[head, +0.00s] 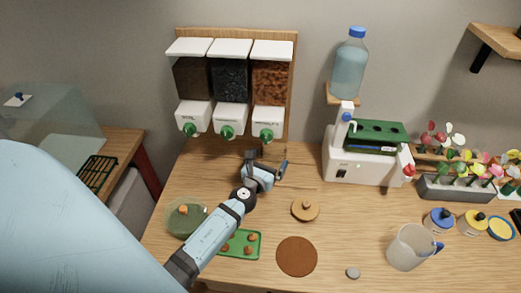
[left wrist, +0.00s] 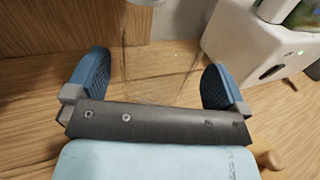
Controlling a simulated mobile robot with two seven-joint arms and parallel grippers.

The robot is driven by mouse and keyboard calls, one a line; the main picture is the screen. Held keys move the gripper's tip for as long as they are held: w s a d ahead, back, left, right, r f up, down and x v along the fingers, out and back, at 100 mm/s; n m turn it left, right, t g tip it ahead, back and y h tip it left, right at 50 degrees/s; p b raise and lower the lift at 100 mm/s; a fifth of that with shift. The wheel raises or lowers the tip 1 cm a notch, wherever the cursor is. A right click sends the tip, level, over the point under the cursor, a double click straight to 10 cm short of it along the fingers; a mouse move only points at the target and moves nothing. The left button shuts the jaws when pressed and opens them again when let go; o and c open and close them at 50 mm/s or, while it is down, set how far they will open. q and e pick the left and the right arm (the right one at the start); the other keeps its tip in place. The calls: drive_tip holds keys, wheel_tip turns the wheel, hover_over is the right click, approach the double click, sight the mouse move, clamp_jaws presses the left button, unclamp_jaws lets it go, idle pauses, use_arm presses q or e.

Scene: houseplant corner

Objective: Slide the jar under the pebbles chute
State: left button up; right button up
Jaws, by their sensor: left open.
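Three dispensers hang on a wooden wall board. The right one (head: 272,75) holds orange-brown lumps that look like pebbles, above a white chute (head: 270,117) with a green knob; its label is too small to read. My left gripper (head: 267,161) is low over the table below the right chute, its jaws open. In the left wrist view, a clear glass jar (left wrist: 160,72) shows faintly between the spread blue fingers (left wrist: 157,80), with no clear contact. The jar is hard to make out in the head view. My right gripper is out of view.
A wooden lid (head: 305,210) and a brown round mat (head: 297,257) lie right of my left arm. A green tray (head: 257,247) and glass bowl (head: 175,220) are near the arm. A white machine (head: 350,168) stands to the right, with a pitcher (head: 408,249) in front.

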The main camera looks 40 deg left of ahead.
sight(279, 145)
use_arm(q)
drive_tip(key=shift+x, duration=1.8)
drive_tip(key=shift+c, duration=0.5)
